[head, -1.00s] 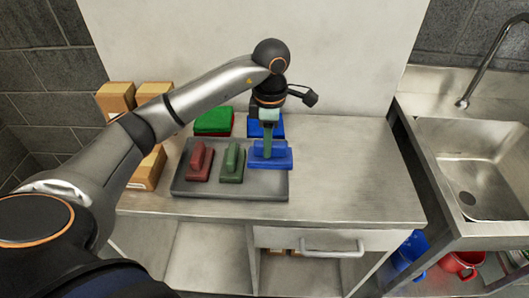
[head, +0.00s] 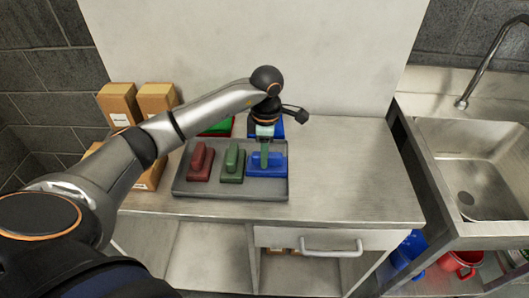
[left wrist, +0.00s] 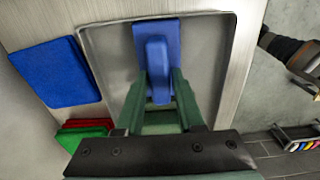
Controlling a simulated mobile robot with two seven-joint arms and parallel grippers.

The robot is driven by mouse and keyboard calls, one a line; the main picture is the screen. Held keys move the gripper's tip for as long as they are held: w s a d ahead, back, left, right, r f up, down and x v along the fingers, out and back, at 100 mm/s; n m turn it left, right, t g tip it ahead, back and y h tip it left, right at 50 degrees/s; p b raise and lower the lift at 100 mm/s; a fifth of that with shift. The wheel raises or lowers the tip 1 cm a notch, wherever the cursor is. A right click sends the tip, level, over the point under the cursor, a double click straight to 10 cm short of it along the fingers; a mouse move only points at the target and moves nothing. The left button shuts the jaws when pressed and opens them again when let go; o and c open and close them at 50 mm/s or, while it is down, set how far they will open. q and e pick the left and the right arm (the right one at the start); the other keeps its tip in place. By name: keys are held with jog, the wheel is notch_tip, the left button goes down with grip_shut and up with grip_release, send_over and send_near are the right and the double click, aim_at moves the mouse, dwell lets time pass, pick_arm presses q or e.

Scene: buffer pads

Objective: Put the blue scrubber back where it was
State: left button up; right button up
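The blue scrubber (head: 267,170) is at the right end of the grey tray (head: 230,192), right of the green scrubber (head: 232,165) and the red scrubber (head: 201,163). It looks level and down on the tray floor. My left gripper (head: 265,163) comes from above with its green fingers on both sides of the scrubber's upright handle. In the left wrist view the blue handle (left wrist: 158,70) sits between the fingertips (left wrist: 160,82), which appear closed on it. The scrubber's underside is hidden. My right gripper is not in view.
Behind the tray lie a blue pad (head: 279,130) and a green pad (head: 218,128) on a red one, partly hidden by my left arm. Cardboard boxes (head: 118,104) stand at the left. The counter right of the tray (head: 350,165) is clear; a sink (head: 470,165) is farther right.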

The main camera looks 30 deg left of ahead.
pick_arm(q)
jog(key=o, duration=0.3)
notch_tip(320, 180, up, 12)
jog(key=shift+d, duration=0.15)
dwell(0.4)
dwell(0.5)
